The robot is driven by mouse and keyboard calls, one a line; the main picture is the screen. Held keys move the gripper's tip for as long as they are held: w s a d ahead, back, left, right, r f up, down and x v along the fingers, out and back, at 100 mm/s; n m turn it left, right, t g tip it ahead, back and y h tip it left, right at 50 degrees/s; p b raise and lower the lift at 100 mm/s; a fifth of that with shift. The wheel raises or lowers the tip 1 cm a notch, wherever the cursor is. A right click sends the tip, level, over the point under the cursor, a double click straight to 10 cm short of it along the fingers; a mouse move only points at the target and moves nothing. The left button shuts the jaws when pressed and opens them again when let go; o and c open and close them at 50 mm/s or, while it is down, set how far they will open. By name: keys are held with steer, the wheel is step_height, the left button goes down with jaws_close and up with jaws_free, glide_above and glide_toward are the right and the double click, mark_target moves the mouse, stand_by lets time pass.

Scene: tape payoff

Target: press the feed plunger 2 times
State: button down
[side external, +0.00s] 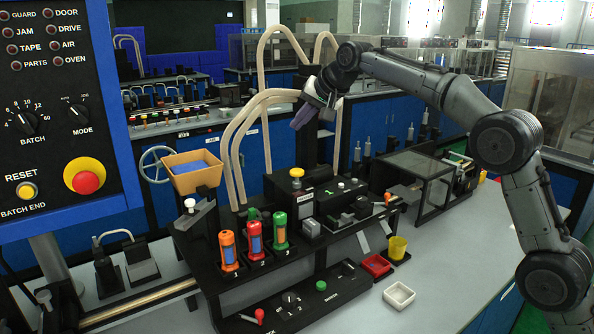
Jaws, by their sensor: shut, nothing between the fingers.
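My gripper (300,120), with purple fingers, is shut and empty. It hangs in the air above the black machine, pointing down and to the left. Below it, a yellow round knob (296,172) stands on top of a black box with a small green lamp. A white knob (190,203) stands on a sloped black block at the machine's left end. No readable label shows which of these is the feed plunger. My gripper appears apart from both knobs.
Pale curved tubes (239,140) rise close left of my gripper. Orange, red and green canisters (255,238) stand in front. A tan hopper (193,172) is at left, a clear-lidded box (415,168) at right. A red tray (377,265), white tray (399,295) and yellow cup (397,247) sit front right.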

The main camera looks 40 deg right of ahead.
mark_target(298, 171)
steer(key=shift+f, duration=0.1)
steer(key=shift+f, duration=4.3)
steer(key=shift+f, duration=0.1)
steer(key=shift+f, duration=0.3)
steer(key=shift+f, duration=1.5)
steer(key=shift+r, duration=1.85)
steer(key=shift+r, duration=0.15)
steer(key=shift+r, duration=2.4)
